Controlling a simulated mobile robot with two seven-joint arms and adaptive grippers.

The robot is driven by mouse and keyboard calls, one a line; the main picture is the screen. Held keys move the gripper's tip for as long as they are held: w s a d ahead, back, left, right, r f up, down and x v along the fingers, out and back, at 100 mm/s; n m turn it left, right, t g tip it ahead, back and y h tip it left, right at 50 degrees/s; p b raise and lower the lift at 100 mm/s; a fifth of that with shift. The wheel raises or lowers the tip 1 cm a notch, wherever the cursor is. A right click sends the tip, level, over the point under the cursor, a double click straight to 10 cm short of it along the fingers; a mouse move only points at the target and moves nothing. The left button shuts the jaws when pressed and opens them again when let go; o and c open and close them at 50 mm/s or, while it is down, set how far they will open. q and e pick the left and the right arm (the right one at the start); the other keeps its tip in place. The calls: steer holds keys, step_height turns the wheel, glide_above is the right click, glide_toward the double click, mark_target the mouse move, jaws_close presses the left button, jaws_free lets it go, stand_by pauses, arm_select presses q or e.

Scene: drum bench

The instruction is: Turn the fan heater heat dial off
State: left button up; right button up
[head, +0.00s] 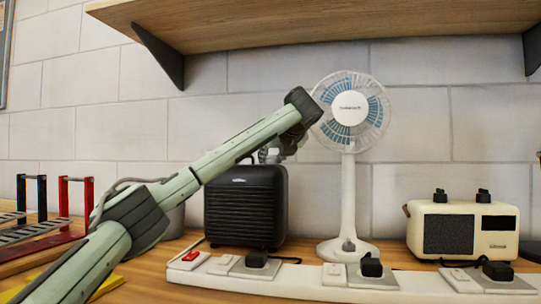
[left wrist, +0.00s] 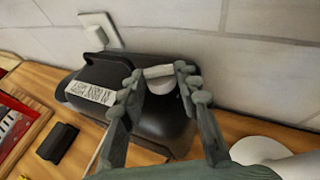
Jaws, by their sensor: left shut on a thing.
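The black fan heater (head: 245,208) stands on the bench against the tiled wall. It also fills the middle of the left wrist view (left wrist: 150,120), with a label on its top. A pale heat dial (left wrist: 158,72) with a round base is on the heater's top. My left gripper (head: 272,152) is above the heater in the head view, its fingers partly hidden behind my wrist. In the left wrist view my left gripper (left wrist: 160,74) has a fingertip on each side of the dial and is shut on it. My right gripper is not in view.
A white fan (head: 349,110) stands right of the heater, and a cream radio (head: 463,230) farther right. A white power strip (head: 320,279) runs along the front. Red and black racks (head: 88,195) are at left. A wooden shelf (head: 330,22) hangs above.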

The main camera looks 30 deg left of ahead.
arm_select(q)
steer(key=shift+w+n+g+y+p, duration=0.1)
steer(key=shift+n+g+y+p, duration=0.2)
steer(key=shift+n+g+y, duration=0.35)
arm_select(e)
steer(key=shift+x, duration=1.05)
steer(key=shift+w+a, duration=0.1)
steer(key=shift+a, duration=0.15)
arm_select(q)
steer(key=o, duration=0.9)
steer(key=shift+c, duration=0.2)
steer(key=v, duration=1.2)
